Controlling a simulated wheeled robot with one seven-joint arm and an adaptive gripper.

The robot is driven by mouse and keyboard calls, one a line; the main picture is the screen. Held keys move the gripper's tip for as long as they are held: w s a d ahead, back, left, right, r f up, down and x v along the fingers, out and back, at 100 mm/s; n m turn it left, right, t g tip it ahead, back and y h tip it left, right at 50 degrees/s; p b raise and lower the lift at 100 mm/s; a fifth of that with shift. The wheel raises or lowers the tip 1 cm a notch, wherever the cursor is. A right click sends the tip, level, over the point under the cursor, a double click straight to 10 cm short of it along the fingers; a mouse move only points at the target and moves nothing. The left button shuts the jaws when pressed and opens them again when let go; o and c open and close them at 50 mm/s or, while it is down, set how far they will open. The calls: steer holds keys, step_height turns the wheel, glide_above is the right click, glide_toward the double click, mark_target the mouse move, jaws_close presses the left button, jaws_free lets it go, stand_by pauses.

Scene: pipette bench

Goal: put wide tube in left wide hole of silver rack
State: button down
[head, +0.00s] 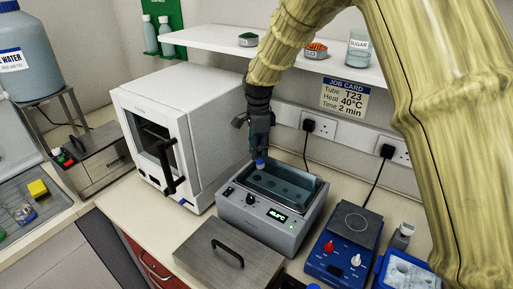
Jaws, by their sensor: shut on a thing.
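My gripper (259,150) points down over the back left part of the open grey water bath (262,229). It is shut on a tube, of which a blue cap (260,163) shows just below the fingers. The tube's body is too small or hidden to make out, so I cannot tell whether it touches the rack. A rack (283,187) with several dark round holes seems to sit inside the bath. Its left part is close under the gripper, and its holes are too small to compare clearly.
A flat steel lid (213,262) with a black handle lies in front of the bath. A white cabinet (195,120) stands left, a blue device (340,262) right. A shelf (210,40) hangs above and behind. A blue tray (382,272) is at front right.

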mark_target(258, 166)
steer(key=shift+a+f+b, duration=0.1)
steer(key=shift+f+b, duration=1.65)
steer(key=shift+f, duration=0.8)
steer(key=shift+s+f, duration=0.35)
steer(key=shift+f, duration=0.55)
steer(key=shift+f+b, duration=0.3)
steer(key=shift+f, duration=0.55)
steer(key=c, duration=1.7)
jaws_free()
steer(key=o, duration=0.6)
steer(key=shift+w+d+f, duration=0.15)
steer(key=shift+w+d, duration=0.15)
steer(key=shift+d, duration=0.05)
steer(key=shift+c, duration=0.2)
steer(key=shift+a+r, duration=0.35)
